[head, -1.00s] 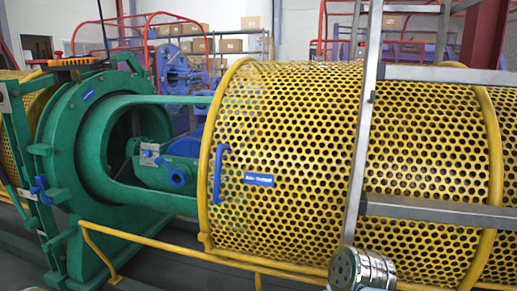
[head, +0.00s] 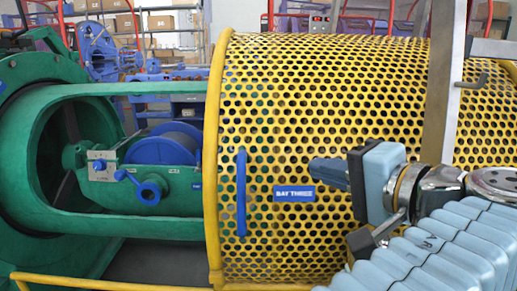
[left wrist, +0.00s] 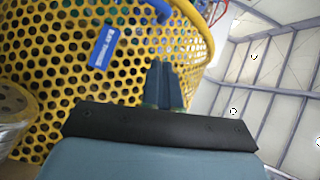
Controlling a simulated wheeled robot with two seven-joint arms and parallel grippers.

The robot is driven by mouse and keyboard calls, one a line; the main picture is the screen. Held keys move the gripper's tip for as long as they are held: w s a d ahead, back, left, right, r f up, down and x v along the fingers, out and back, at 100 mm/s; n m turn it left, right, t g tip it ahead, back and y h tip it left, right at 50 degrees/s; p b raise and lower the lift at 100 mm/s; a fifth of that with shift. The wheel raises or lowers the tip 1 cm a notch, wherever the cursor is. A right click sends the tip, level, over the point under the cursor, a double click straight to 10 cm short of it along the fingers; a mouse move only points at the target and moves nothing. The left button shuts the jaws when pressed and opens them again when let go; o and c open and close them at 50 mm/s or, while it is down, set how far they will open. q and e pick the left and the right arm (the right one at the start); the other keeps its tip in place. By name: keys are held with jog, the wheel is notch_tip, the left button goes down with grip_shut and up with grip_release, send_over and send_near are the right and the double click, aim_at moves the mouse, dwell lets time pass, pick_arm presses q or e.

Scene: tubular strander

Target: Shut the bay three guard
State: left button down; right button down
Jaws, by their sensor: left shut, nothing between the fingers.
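The bay three guard (head: 330,100) is a yellow perforated cylinder cover with a blue "BAY THREE" label (head: 295,194) and a blue upright handle (head: 241,193) near its left rim. Left of that rim the bay is uncovered, showing a green cradle (head: 125,225) and a blue spool (head: 165,145). My left gripper (head: 318,170) is shut and empty in front of the guard, right of the handle and apart from it, fingers pointing left. In the left wrist view the shut fingers (left wrist: 163,85) point toward the rim; the label (left wrist: 103,46) and part of the handle (left wrist: 158,8) show. My right gripper is out of view.
A grey metal upright (head: 443,95) stands in front of the guard at the right. A yellow rail (head: 100,284) runs low along the front. A large green ring frame (head: 35,75) is at the left. Shelves with boxes (head: 165,22) stand behind.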

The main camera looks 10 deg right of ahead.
pick_arm(q)
send_near(246, 154)
jog(key=w, duration=0.1)
jog(key=w+d, duration=0.1)
jog(key=w, duration=0.1)
jog(key=shift+w+d, duration=0.15)
jog(key=shift+d, duration=0.15)
jog(key=a, duration=0.1)
jog(key=w+a, duration=0.1)
jog(key=a+f+b, duration=0.1)
jog(key=shift+w, duration=0.15)
jog(key=shift+w+a, duration=0.15)
jog(key=shift+a, duration=0.25)
jog(key=shift+a, duration=0.1)
